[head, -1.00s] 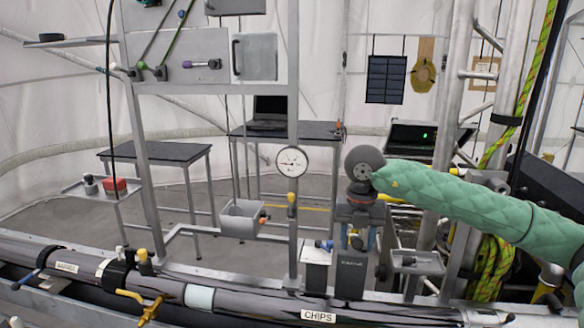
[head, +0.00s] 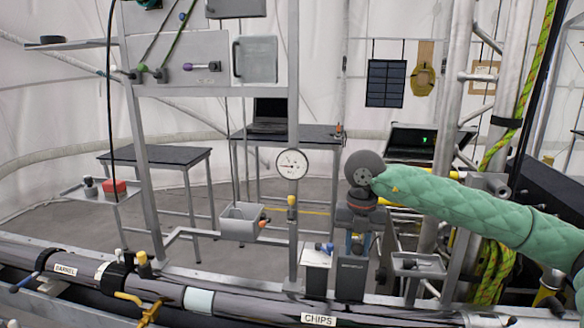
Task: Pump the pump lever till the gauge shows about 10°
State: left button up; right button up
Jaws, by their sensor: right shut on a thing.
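The round white gauge (head: 293,163) is on the upright post in the middle of the view. Its thin needle points roughly left; the figures are too small to read. My right gripper (head: 357,246) points down, right of the gauge, below the grey wrist joint of my green-sleeved arm. It is shut on a small part that I take to be the pump lever's handle (head: 357,240), mostly hidden between the fingers. A dark pump body (head: 350,278) stands just below. My left gripper is not in view.
A thick dark pipe with a CHIPS label (head: 318,320) runs along the front. A grey bin (head: 242,222) hangs left of the post. A small grey tray (head: 418,265) is to the right of the gripper. Rope and metal poles crowd the right side.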

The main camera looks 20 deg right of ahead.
jog(key=shift+s+a+f+b, duration=0.15)
jog(key=shift+s+f+b, duration=0.1)
jog(key=shift+f+b, duration=0.4)
jog(key=shift+s+a+f+b, duration=0.15)
jog(key=shift+f+b, duration=0.25)
jog(key=shift+f, duration=0.4)
jog(key=shift+s+a+f+b, duration=0.1)
jog(key=shift+s+f+b, duration=0.2)
jog(key=shift+f+b, duration=0.35)
jog(key=shift+r, duration=0.1)
jog(key=shift+s+a+f+b, duration=0.15)
jog(key=shift+f+b, duration=0.55)
jog(key=shift+f, duration=0.35)
jog(key=shift+s+f+b, duration=0.1)
jog(key=shift+f+b, duration=0.65)
jog(key=shift+f, duration=0.15)
jog(key=shift+f+b, duration=1.85)
jog(key=shift+f, duration=0.2)
notch_tip(320, 180, up, 6)
jog(key=p, duration=0.3)
jog(key=shift+w+r, duration=0.15)
jog(key=shift+w, duration=0.1)
